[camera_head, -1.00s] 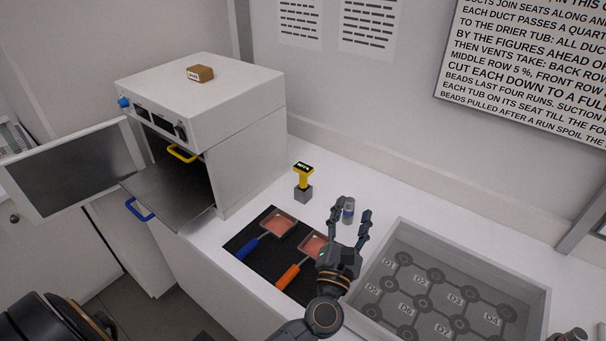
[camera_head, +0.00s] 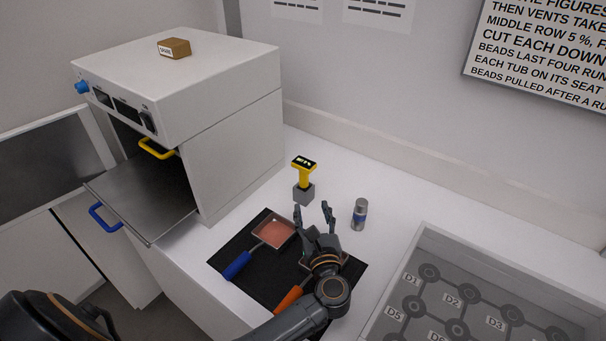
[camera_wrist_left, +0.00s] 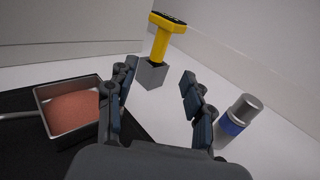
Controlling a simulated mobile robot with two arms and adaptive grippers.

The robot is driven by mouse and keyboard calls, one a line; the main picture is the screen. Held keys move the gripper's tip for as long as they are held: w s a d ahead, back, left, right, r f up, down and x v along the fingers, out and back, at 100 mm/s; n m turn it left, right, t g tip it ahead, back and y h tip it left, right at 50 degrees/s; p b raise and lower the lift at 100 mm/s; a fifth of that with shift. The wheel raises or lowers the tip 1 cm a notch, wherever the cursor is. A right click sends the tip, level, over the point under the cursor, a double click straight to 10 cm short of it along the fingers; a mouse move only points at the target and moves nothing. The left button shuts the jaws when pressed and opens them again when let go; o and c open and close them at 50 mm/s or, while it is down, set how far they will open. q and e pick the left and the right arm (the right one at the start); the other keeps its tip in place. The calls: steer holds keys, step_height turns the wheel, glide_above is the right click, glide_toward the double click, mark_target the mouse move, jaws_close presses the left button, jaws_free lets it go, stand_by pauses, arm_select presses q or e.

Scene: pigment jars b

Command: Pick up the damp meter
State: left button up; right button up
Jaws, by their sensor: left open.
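The damp meter (camera_head: 304,170) is yellow with a dark display on top. It stands upright in a small grey block (camera_head: 304,193) on the white counter, right of the oven. My left gripper (camera_head: 313,210) is open and empty, just in front of the meter and apart from it. In the left wrist view the damp meter (camera_wrist_left: 163,40) shows beyond and between the open fingers (camera_wrist_left: 157,95), with its grey block (camera_wrist_left: 150,73) below. My right gripper is not clearly seen; only a dark arm part shows at the lower left.
A silver and blue can (camera_head: 360,214) stands right of my gripper. A black mat (camera_head: 225,262) holds a blue-handled pan (camera_head: 273,232) and an orange-handled tool (camera_head: 290,299). The oven (camera_head: 240,150) has its door open. A grey tub (camera_head: 428,240) is at right.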

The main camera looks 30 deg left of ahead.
arm_select(q)
glide_toward(305, 176)
steer(key=x, duration=0.4)
steer(key=shift+a+f+b, duration=0.25)
steer(key=shift+b, duration=0.05)
steer(key=x, duration=0.4)
steer(key=shift+w+a+r, duration=0.1)
steer(key=shift+w+r, duration=0.2)
steer(key=shift+w, duration=0.05)
steer(key=shift+w+a, duration=0.25)
steer(key=shift+w, duration=0.15)
steer(key=shift+s, duration=0.15)
steer(key=c, duration=0.4)
jaws_close()
